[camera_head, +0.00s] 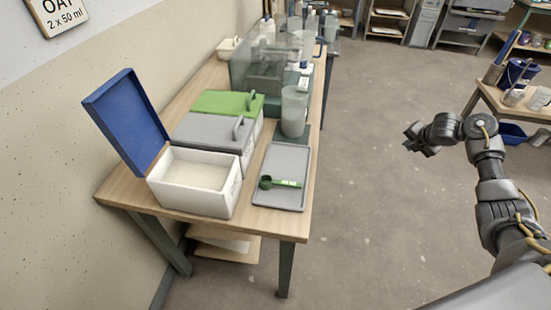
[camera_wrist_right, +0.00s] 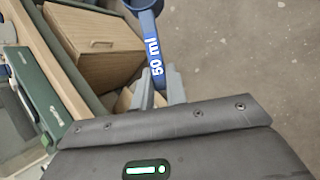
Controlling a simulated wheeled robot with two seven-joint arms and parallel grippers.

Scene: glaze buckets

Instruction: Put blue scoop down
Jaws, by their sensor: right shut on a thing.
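The blue scoop (camera_wrist_right: 153,48) has a handle marked "50 ml". In the right wrist view my right gripper (camera_wrist_right: 157,90) is shut on the end of that handle, and the scoop's bowl reaches the top edge of the picture. In the head view my right gripper (camera_head: 417,138) is out over the open floor, to the right of the table and apart from it. I cannot make out the blue scoop there. A green scoop (camera_head: 266,183) lies on the grey tray (camera_head: 280,199) at the table's front right. My left gripper is not in view.
A white bin (camera_head: 193,205) of pale powder stands left of the tray, its blue lid (camera_head: 127,118) raised. Grey-lidded (camera_head: 208,131) and green-lidded (camera_head: 222,104) bins stand behind it. A translucent jug (camera_head: 294,112) stands behind the tray. Most of the tray is bare.

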